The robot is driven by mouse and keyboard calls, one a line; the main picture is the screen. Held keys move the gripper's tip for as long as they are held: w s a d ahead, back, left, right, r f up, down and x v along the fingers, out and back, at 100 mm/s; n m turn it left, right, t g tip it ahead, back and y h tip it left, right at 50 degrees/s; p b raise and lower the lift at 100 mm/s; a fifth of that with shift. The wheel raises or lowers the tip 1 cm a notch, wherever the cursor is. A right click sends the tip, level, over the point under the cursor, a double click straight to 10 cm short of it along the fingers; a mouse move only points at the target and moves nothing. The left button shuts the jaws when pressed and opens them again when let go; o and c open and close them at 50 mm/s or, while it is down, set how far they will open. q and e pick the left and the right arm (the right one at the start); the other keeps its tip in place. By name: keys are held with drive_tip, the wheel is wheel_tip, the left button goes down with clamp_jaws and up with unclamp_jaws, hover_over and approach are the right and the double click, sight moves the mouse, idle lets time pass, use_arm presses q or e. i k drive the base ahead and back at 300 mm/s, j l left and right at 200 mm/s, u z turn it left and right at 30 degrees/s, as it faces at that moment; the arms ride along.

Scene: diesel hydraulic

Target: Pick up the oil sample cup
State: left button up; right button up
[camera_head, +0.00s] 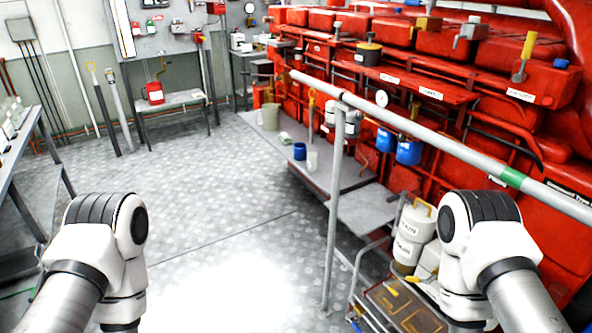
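No cup is clearly marked as the oil sample cup. A small pale cup (312,161) and a small blue cup (299,151) stand close together on the grey step (347,173) along the red engine. Which of them is the sample cup, I cannot tell. Both are far ahead of my arms. Only links of my two arms show, at the lower left and lower right; both grippers are out of the picture.
A grey handrail (420,130) on a post (335,215) runs along the red engine (515,110). A bench (172,101) stands at the back. The floor ahead is clear.

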sight(312, 161)
drive_tip(key=i+j+z, duration=0.15)
drive_tip(key=j, duration=0.25)
drive_tip(key=i+j+z, duration=0.2)
drive_tip(key=j, duration=0.25)
drive_tip(key=j+z, duration=0.15)
drive_tip(key=j, duration=0.25)
drive_tip(key=i+j+z, duration=0.1)
drive_tip(key=z, duration=0.25)
drive_tip(key=i+j+z, duration=0.1)
drive_tip(key=z, duration=0.2)
drive_tip(key=i+j+z, duration=0.1)
drive_tip(key=z, duration=0.25)
drive_tip(key=i+j+z, duration=0.1)
drive_tip(key=i+j, duration=0.45)
drive_tip(key=j, duration=0.25)
drive_tip(key=i+j+z, duration=0.15)
drive_tip(key=i+j, duration=0.15)
drive_tip(key=j, duration=0.15)
drive_tip(key=i+j+z, duration=0.1)
drive_tip(key=i+j, duration=0.15)
drive_tip(key=j, duration=0.2)
